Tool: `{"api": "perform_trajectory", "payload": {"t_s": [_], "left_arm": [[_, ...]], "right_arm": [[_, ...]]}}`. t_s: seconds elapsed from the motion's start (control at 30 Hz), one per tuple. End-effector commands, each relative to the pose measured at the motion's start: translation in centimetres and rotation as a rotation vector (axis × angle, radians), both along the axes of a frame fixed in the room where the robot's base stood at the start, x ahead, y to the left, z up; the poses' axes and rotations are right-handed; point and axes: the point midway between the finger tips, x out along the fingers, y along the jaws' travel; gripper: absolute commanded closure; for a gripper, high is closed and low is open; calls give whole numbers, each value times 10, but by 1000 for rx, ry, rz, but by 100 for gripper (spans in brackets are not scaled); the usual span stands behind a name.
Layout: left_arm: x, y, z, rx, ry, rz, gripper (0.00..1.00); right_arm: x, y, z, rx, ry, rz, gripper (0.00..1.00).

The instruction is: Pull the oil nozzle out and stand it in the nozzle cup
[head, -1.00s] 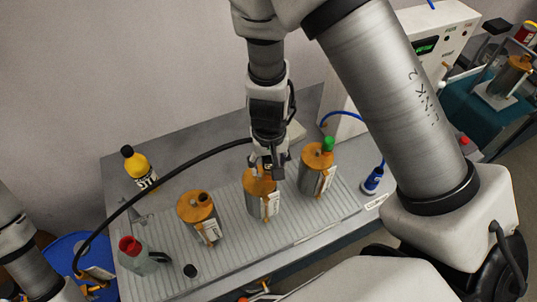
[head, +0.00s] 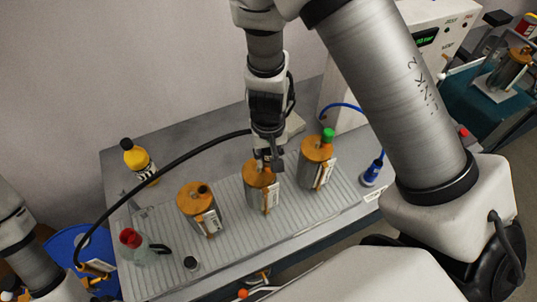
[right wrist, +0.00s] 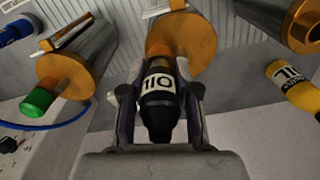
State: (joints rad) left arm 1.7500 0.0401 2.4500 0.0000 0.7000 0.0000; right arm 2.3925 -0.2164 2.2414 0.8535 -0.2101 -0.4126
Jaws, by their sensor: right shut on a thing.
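My right gripper (head: 266,162) is above the middle pump tube (head: 258,188), at its orange top. In the right wrist view its fingers (right wrist: 160,98) are shut on the black oil nozzle (right wrist: 159,112), which has a white OIL label. The nozzle points at the orange top of the middle tube (right wrist: 185,42); I cannot tell whether its tip is still inside. A black hose (head: 165,165) runs from the gripper to the left.
Other tubes stand left (head: 200,210) and right (head: 316,165), the right one with a green cap (head: 328,135). A blue nozzle (head: 374,172) stands further right. A yellow bottle (head: 138,160), a red-topped can (head: 138,246) and a blue bucket (head: 65,245) are at left.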

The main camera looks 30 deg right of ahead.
Motion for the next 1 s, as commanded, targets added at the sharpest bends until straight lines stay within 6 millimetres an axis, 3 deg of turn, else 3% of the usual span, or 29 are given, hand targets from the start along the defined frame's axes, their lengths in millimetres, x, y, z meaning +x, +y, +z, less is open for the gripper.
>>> {"api": "perform_trajectory", "payload": {"t_s": [1.0], "left_arm": [[0,0,18,0,0,0,0]], "right_arm": [[0,0,22,0,0,1,100]]}}
